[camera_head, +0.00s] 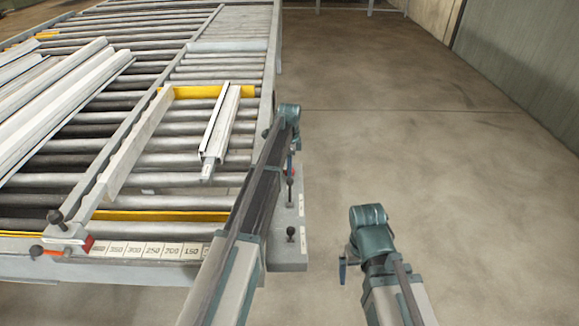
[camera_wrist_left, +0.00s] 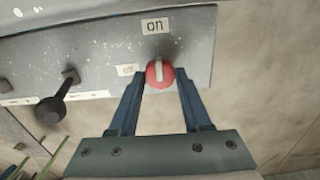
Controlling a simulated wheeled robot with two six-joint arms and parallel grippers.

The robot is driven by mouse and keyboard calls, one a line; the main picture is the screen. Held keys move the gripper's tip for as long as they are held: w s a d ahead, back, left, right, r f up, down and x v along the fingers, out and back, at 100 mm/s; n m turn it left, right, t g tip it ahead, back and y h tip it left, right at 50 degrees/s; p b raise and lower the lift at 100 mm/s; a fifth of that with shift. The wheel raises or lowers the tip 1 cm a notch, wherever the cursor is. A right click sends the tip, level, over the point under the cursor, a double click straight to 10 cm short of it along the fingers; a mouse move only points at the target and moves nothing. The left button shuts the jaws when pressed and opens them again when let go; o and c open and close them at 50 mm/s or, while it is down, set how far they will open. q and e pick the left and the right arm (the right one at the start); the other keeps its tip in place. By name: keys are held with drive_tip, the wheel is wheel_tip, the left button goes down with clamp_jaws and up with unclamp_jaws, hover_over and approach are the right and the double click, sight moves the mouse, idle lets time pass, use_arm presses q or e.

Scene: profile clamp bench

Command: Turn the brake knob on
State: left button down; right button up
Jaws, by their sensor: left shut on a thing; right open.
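The red brake knob (camera_wrist_left: 151,79) sits on a grey panel (camera_wrist_left: 95,45) in the left wrist view. Its pale bar stands nearly upright in the picture, towards the "on" label (camera_wrist_left: 155,26) above it. The "off" label (camera_wrist_left: 127,70) is to its left. My left gripper (camera_wrist_left: 158,76) is shut on the knob, one blue finger on each side. In the head view my left arm reaches the right edge of the roller bench, and the knob cannot be made out there. My right gripper (camera_head: 343,270) is open, away from the bench over the floor.
A black-knobbed lever (camera_wrist_left: 50,110) stands left of the brake knob. The roller bench (camera_head: 190,145) carries a short metal profile (camera_head: 220,125) and several long profiles (camera_head: 60,85) at left. Floor at right is clear.

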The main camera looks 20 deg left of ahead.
use_arm(q)
drive_tip(key=shift+c, duration=1.8)
unclamp_jaws()
drive_tip(key=shift+r, duration=0.1)
wheel_tip(320, 180, up, 14)
drive_tip(key=p, duration=1.4)
drive_tip(key=shift+f, duration=0.2)
drive_tip(key=shift+f, duration=0.15)
wheel_tip(320, 180, down, 13)
drive_tip(key=b, duration=1.3)
drive_tip(key=shift+r, duration=0.2)
